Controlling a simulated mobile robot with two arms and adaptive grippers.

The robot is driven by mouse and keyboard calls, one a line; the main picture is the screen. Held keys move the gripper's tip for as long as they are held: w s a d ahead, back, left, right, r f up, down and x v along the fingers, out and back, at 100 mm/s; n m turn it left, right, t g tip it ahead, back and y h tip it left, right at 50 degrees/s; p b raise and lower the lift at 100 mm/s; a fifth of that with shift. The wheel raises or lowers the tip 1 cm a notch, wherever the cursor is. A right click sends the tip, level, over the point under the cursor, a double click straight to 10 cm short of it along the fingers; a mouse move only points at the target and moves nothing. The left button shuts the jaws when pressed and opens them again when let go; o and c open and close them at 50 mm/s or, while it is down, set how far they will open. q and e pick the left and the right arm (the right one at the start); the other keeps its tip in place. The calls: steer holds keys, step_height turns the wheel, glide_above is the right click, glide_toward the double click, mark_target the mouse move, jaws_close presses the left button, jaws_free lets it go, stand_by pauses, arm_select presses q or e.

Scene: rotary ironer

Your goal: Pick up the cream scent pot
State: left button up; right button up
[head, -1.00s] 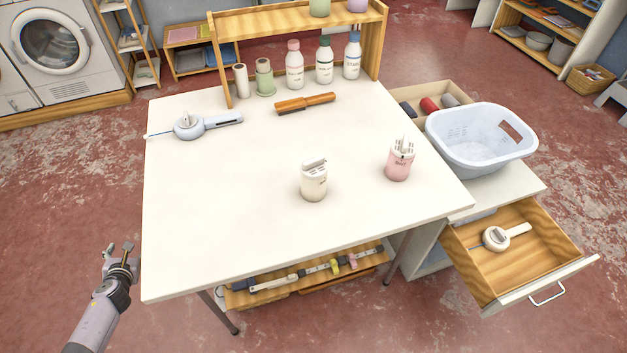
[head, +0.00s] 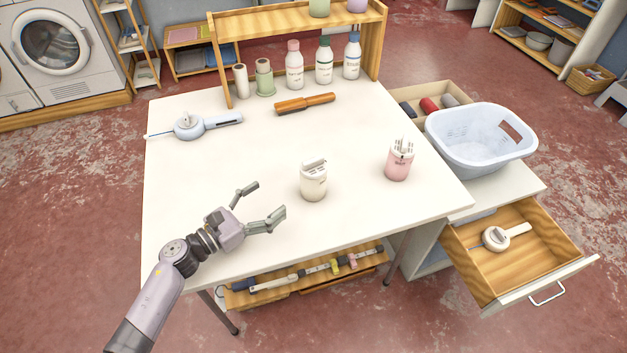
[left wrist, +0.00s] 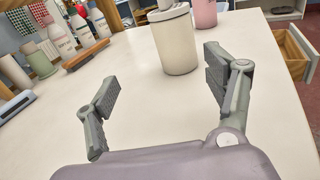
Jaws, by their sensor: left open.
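The cream scent pot (head: 313,183) stands upright on the white table (head: 230,180), near the middle. It also shows in the left wrist view (left wrist: 175,43), ahead of the fingers, its top cut off by the frame edge. My left gripper (head: 266,203) is open and empty over the front left part of the table. Its fingers point toward the cream pot, which is a short way off and not between the fingertips. In the left wrist view the open fingers (left wrist: 162,80) spread to either side of the gap before the pot. My right gripper is not in view.
A pink scent pot (head: 399,162) stands right of the cream one. A brown-handled brush (head: 305,103) and a pale blue tool (head: 190,126) lie farther back. A blue basket (head: 480,140) and an open drawer (head: 515,245) are at right.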

mark_target(303, 183)
arm_select(q)
steer(key=d, duration=0.3)
steer(key=shift+s+r+g+h, duration=0.1)
steer(key=shift+s+g+h, duration=0.1)
steer(key=shift+g+h, duration=0.15)
steer(key=x, duration=0.5)
steer(key=shift+w+d, duration=0.15)
steer(key=x, duration=0.5)
steer(key=shift+w+d, duration=0.1)
steer(key=shift+w, duration=0.25)
steer(key=shift+c, duration=0.4)
steer(key=c, duration=1.3)
steer(key=shift+r, duration=0.1)
step_height(303, 183, up, 10)
steer(key=shift+f, duration=0.1)
